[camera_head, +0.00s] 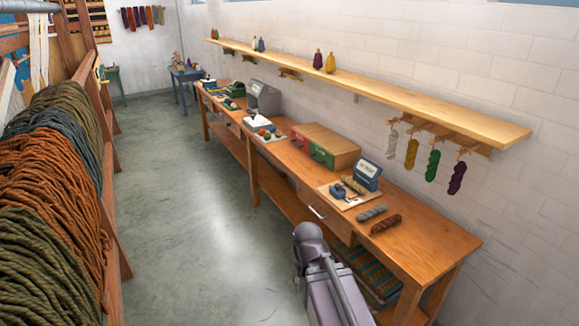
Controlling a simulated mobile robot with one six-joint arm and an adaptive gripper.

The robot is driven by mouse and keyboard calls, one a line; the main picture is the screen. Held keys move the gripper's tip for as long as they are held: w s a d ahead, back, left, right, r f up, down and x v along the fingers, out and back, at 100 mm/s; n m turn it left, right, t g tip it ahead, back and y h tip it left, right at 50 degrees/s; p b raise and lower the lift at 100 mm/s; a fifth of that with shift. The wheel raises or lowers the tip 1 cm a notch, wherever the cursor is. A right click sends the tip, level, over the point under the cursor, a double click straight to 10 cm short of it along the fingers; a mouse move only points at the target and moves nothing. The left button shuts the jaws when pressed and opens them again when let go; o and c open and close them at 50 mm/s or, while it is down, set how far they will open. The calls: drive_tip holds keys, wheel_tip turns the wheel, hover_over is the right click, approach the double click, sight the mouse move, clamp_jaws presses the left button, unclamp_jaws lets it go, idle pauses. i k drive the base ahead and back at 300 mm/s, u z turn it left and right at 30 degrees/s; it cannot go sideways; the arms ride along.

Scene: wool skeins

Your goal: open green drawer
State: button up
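The green drawer (321,155) is the right-hand front of a small wooden two-drawer box (335,143) on the long workbench. A red drawer front (300,141) sits beside it on the left. Both fronts look flush with the box, so the green drawer appears closed. Its handle is too small to make out clearly. Grey-purple links of my arm show at the bottom centre, in front of the bench and apart from the box. My gripper is not in view.
The wooden workbench (428,241) runs along the right wall. A board with small items (346,203), a blue box (367,171) and two skeins (385,223) lie right of the drawer box. A shelf (430,102) with hanging skeins overhangs. Open concrete floor (190,200) lies left.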

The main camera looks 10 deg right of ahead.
sight(321, 157)
drive_tip(key=u, duration=0.15)
drive_tip(key=i, duration=1.35)
drive_tip(key=z, duration=0.7)
drive_tip(key=i, duration=0.95)
drive_tip(key=z, duration=0.55)
